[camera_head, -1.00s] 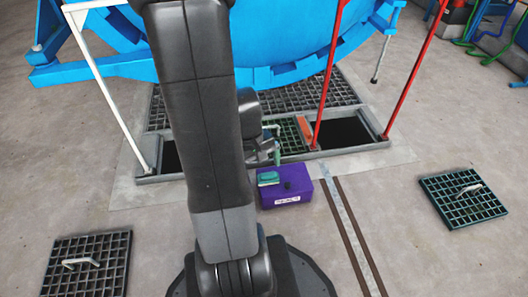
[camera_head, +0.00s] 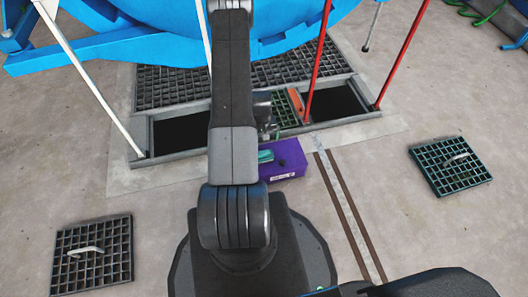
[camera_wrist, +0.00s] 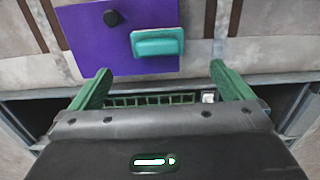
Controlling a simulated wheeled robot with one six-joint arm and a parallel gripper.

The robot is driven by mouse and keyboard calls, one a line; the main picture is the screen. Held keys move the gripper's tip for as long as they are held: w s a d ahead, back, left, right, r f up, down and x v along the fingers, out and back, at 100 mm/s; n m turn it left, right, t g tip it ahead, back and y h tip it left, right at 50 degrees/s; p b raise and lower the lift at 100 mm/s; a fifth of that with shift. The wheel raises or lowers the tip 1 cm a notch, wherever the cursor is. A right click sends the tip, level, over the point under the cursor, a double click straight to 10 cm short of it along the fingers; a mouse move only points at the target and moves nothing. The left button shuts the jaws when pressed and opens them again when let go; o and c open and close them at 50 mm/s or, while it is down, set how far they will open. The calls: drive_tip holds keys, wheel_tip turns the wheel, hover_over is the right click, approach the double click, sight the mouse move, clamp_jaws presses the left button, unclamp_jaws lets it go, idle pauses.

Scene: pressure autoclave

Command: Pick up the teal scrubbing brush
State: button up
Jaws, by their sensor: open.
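The teal scrubbing brush (camera_wrist: 158,43) lies on top of a purple box (camera_wrist: 90,42), toward one end of it. In the head view the brush (camera_head: 265,156) shows small on the purple box (camera_head: 285,160), partly beside my arm. My gripper (camera_wrist: 160,82) is open and empty in the wrist view. Its two green fingers spread wider than the brush and point toward the box, with the brush ahead of them and apart from them. In the head view my arm hides most of the gripper.
Open pits (camera_head: 330,106) with metal frames lie behind the box. Red poles (camera_head: 319,62) and a white pole (camera_head: 92,80) rise near them. Loose grates lie on the floor at left (camera_head: 92,254) and right (camera_head: 450,165).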

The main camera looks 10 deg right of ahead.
sight(263, 151)
wheel_tip(263, 151, down, 10)
drive_tip(key=shift+w+d+r+b, duration=0.1)
drive_tip(key=shift+d+b, duration=0.05)
drive_tip(key=shift+b, duration=1.05)
wheel_tip(263, 151, down, 5)
drive_tip(key=shift+d+f+b, duration=0.1)
drive_tip(key=shift+d+b, duration=0.05)
drive_tip(key=shift+b, duration=0.95)
drive_tip(key=shift+c, duration=0.2)
drive_tip(key=c, duration=0.8)
wheel_tip(263, 151, up, 10)
drive_tip(key=p, duration=0.3)
